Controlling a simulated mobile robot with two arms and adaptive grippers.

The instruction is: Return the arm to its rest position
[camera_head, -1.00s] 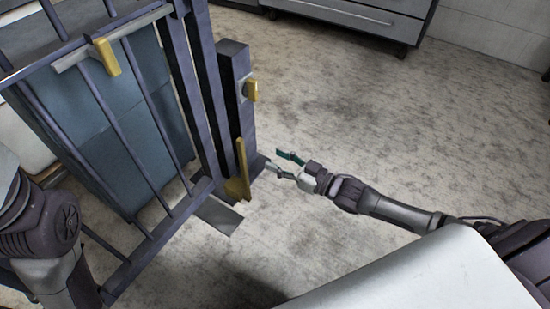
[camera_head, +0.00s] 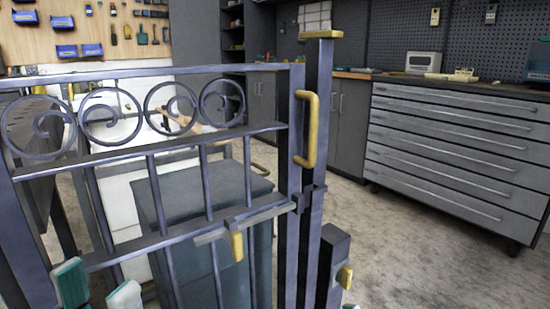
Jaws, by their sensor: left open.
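The dark metal gate (camera_head: 130,155) with scroll rings fills the left and middle of the head view. A tall post (camera_head: 314,120) with a yellow handle (camera_head: 308,130) stands at its right edge. A bar latch with a yellow knob (camera_head: 237,246) lies across the gate's lower right; I cannot tell whether its end sits in the catch. My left gripper (camera_head: 98,290) is at the bottom left, its two green and white fingertips apart, with nothing seen between them. Of my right gripper (camera_head: 350,306) only a small teal tip shows at the bottom edge.
A short dark post (camera_head: 331,266) with a yellow knob (camera_head: 346,278) stands right of the gate. Behind the gate is a grey-blue box (camera_head: 180,195). A grey drawer cabinet (camera_head: 450,150) stands at the right. The floor (camera_head: 420,260) between is clear.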

